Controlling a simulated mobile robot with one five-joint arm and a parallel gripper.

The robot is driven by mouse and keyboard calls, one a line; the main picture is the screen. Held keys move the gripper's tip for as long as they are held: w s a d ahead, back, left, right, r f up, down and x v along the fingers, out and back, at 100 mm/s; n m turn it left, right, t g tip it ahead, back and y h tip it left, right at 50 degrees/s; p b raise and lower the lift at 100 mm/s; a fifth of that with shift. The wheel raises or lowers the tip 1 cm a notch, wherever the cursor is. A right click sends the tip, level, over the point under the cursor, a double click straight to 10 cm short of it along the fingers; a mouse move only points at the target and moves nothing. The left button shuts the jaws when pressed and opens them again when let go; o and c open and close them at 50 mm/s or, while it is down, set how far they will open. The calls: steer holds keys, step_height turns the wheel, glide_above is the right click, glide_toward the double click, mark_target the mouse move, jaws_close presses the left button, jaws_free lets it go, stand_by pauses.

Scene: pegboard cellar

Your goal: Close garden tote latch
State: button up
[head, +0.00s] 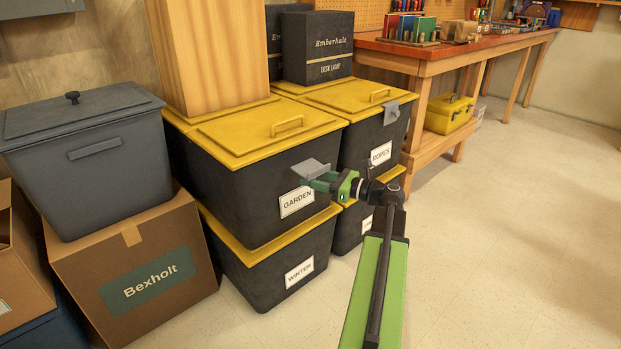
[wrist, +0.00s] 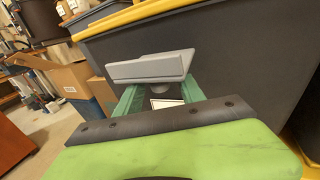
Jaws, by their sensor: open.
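The garden tote (head: 245,180) is black with a yellow lid and a white GARDEN label, stacked on another tote. Its grey latch (head: 310,168) sticks outward from the front below the lid rim, rather than lying flat. In the wrist view the latch (wrist: 150,68) is a pale grey plate just beyond my fingertips. My gripper (head: 318,184) is open, with green fingers, just below the latch and in front of the label. In the wrist view my gripper (wrist: 163,90) shows its fingers spread beneath the plate; whether they touch it I cannot tell.
The WINTER tote (head: 265,268) is underneath. The ROPES tote (head: 365,140) stands to the right, its grey latch (head: 391,112) hanging down its front. A wooden box (head: 210,55) stands on the garden lid. The Bexholt carton (head: 145,275) is at left. Floor at right is clear.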

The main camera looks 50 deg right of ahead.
steer(key=shift+w+a, duration=0.15)
steer(key=shift+w, duration=0.25)
jaws_close()
stand_by(1.2)
